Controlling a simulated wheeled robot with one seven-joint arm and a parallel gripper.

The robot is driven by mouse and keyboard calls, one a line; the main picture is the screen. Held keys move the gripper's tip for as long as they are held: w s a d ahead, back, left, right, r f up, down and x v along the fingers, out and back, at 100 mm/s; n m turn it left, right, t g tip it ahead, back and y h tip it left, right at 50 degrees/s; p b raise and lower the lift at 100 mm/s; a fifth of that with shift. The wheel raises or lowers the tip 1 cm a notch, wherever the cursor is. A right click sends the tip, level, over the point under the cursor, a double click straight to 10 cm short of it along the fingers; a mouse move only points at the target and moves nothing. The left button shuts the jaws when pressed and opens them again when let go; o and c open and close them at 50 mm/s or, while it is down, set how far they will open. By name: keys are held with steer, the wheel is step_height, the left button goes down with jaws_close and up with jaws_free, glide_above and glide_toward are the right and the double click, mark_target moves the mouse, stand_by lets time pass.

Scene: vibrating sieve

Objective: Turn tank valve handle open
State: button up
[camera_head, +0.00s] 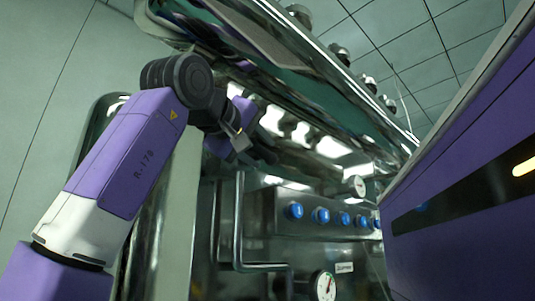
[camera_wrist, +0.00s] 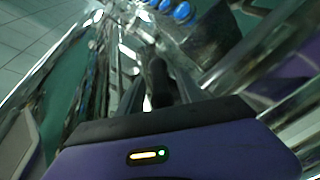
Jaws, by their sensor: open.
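My gripper (camera_head: 266,153) reaches in under the long shiny steel tank (camera_head: 330,100) in the head view. Its jaws are apart, though the fingers are dark and small there. In the wrist view a dark upright shape (camera_wrist: 158,82) stands just beyond the gripper's purple housing; I cannot tell whether it is a finger or a handle. I cannot clearly make out the tank valve handle in either view. No grip on anything shows.
A steel panel with several blue knobs (camera_head: 321,215) is below and right of my gripper. Pressure gauges (camera_head: 324,286) and a bent steel pipe (camera_head: 240,230) are near it. A large purple body (camera_head: 460,190) fills the right side. Shiny metal crowds the wrist view.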

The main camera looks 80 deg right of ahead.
mark_target(267, 156)
steer(key=shift+s+d+p, duration=0.2)
steer(key=shift+d+p, duration=0.05)
steer(key=shift+d, duration=0.85)
steer(key=shift+s+d+p, duration=0.2)
steer(key=shift+d+p, duration=0.05)
steer(key=shift+d, duration=0.8)
steer(key=shift+c, duration=0.2)
jaws_close()
